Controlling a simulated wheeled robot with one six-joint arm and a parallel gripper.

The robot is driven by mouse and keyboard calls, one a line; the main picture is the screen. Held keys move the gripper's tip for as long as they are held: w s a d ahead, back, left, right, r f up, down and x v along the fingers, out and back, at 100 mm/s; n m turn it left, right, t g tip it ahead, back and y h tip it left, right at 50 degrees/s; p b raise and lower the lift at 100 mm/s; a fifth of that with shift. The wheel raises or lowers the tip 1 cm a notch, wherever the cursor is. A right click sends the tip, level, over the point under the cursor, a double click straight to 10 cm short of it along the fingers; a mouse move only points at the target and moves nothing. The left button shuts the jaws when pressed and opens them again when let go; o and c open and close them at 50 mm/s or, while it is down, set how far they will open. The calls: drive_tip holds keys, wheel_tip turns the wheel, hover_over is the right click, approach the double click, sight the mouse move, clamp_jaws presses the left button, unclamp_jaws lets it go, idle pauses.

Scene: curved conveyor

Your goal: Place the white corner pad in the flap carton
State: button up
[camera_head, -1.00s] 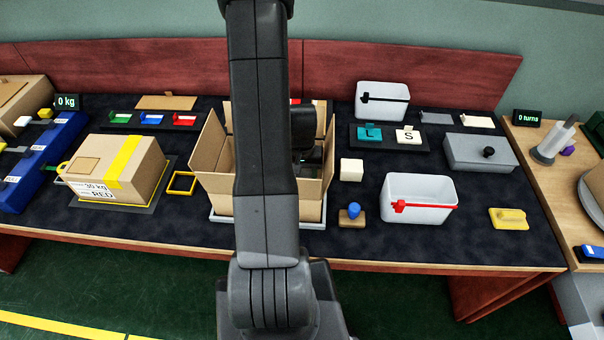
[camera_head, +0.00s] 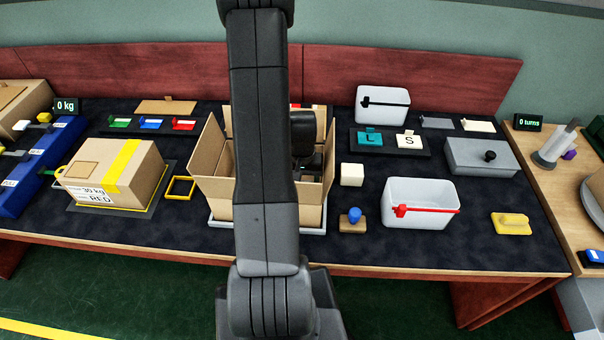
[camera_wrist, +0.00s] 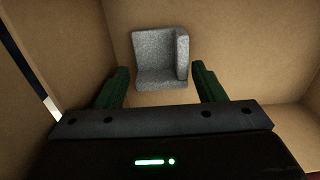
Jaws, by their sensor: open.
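The flap carton (camera_head: 210,165) stands open on the table behind my arm, its flaps spread. In the wrist view its brown walls (camera_wrist: 60,35) surround my gripper. A pale grey, speckled, L-shaped corner pad (camera_wrist: 158,62), likely the white one in shade, lies inside the carton. My gripper (camera_wrist: 160,72) is open above it, one green finger to each side, with gaps between fingers and pad. The pad appears to rest on the carton floor, apart from the fingers. In the head view my arm hides the pad and fingers.
A white block (camera_head: 352,175) and a blue-knobbed stamp (camera_head: 354,218) stand close right of the carton. A white bin with a red handle (camera_head: 425,202) is farther right. A yellow frame (camera_head: 180,188) and a taped box (camera_head: 125,172) are at the left.

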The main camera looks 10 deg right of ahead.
drive_tip(key=shift+r+p, duration=0.7)
drive_tip(key=shift+r, duration=0.05)
wheel_tip(320, 180, up, 12)
drive_tip(key=b, duration=0.1)
drive_tip(key=shift+f, duration=0.2)
